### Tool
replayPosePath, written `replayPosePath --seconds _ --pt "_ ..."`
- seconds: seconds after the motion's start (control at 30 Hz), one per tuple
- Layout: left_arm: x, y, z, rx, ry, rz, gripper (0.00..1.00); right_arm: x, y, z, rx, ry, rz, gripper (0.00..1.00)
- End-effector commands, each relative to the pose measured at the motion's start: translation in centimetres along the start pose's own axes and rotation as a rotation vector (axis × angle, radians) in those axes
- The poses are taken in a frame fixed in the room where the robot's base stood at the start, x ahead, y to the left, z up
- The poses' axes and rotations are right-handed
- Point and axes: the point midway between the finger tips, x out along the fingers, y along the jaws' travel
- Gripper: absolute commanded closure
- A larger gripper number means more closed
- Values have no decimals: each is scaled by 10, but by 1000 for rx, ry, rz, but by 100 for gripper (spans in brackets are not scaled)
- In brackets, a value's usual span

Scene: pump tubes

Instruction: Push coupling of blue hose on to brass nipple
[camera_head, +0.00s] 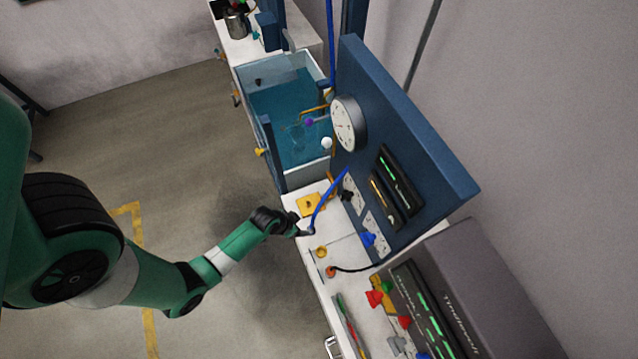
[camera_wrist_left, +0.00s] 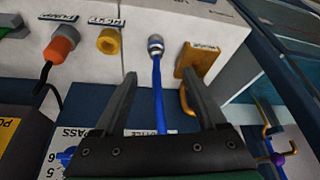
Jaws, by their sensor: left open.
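The blue hose (camera_head: 328,200) runs from the blue panel down to the white bench top. Its silver coupling (camera_wrist_left: 155,44) rests on or against the white surface in the left wrist view; what supports it I cannot tell. The brass nipple (camera_wrist_left: 109,41) stands apart from it, to its left in that view; it also shows in the head view (camera_head: 321,252). My left gripper (camera_head: 304,231) is open at the bench edge. In the left wrist view its two fingers (camera_wrist_left: 158,66) lie on either side of the hose, and the coupling shows just beyond the fingertips. My right gripper is out of view.
An orange coupling (camera_wrist_left: 61,44) on a black hose stands beside the brass nipple. A yellow bracket (camera_wrist_left: 196,60) is close to the right finger in the wrist view. The blue panel with a gauge (camera_head: 349,124) rises behind the bench. A water tank (camera_head: 290,100) stands farther back.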

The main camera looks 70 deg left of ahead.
Motion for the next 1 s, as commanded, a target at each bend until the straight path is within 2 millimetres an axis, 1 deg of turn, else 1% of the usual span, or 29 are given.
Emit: replayPosePath --seconds 0.1,0.17,0.4,0.53,0.73,1.0 --pt "2 0 3 -1 -5 1 26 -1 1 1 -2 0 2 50" --pt "7 0 3 -1 -4 1 26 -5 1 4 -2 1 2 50" --pt "54 0 4 1 -1 1 26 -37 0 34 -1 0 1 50" --pt "64 0 1 0 -2 1 26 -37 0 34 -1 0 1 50" --pt "68 0 1 0 -2 1 26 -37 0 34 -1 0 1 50" --pt "112 0 3 0 -1 1 26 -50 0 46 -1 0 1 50"
